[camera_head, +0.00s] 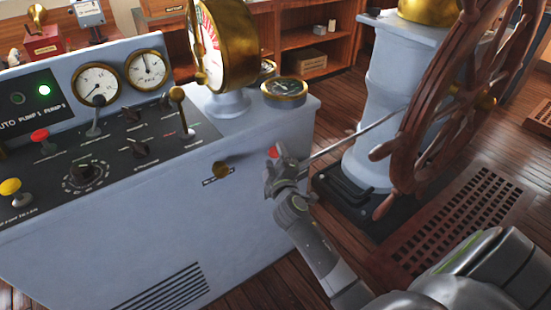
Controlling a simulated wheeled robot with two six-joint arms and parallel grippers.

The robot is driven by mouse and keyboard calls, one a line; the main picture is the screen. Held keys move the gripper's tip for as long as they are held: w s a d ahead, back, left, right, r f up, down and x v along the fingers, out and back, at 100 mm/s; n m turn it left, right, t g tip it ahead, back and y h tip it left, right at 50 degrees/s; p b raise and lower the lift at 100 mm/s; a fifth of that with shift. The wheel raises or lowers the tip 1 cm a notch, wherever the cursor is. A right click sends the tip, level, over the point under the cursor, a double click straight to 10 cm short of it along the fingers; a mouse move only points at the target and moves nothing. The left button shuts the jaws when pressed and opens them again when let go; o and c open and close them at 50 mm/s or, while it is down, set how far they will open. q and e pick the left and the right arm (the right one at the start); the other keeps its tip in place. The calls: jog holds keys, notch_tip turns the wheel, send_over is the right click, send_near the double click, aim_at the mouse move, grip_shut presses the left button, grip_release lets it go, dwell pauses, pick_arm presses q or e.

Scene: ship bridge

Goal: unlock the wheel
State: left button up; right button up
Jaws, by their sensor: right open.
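The wooden ship's wheel (408,155) stands at the right on a pale blue-grey pedestal (375,105). A thin metal lever (345,138) slopes down to the left from the pedestal. A small red knob (273,152) shows in line with its lower left end. My right gripper (272,166) is open at the knob and partly hides it and the lever's end. I cannot tell whether the fingers touch the knob. My left gripper is not in view.
A blue-grey control console (130,235) with gauges, knobs and levers fills the left. A brass telegraph (225,45) stands on it. A wooden floor grating (445,225) lies right of the pedestal.

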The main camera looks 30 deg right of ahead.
jog(key=v, duration=1.2)
jog(key=s+a+f+m+g+y+p, duration=0.15)
jog(key=s+f+g, duration=0.3)
jog(key=f, duration=1.05)
jog(key=s+f+m+g+y+p, duration=0.25)
jog(key=s+f, duration=0.25)
jog(key=f, duration=0.9)
jog(key=s+d+f+m+g, duration=0.1)
jog(key=s+f, duration=0.4)
jog(key=s, duration=0.5)
jog(key=s+d+f+m+g+p, duration=0.1)
jog(key=s+f+g, duration=0.3)
jog(key=s, duration=0.6)
jog(key=s+d+f+m+g+y, duration=0.1)
jog(key=s+f+m+g, duration=0.2)
jog(key=s+f, duration=0.4)
jog(key=s, duration=0.4)
jog(key=shift+f+m+g+p, duration=0.25)
jog(key=shift+m+g+p, duration=0.05)
jog(key=shift+p, duration=0.05)
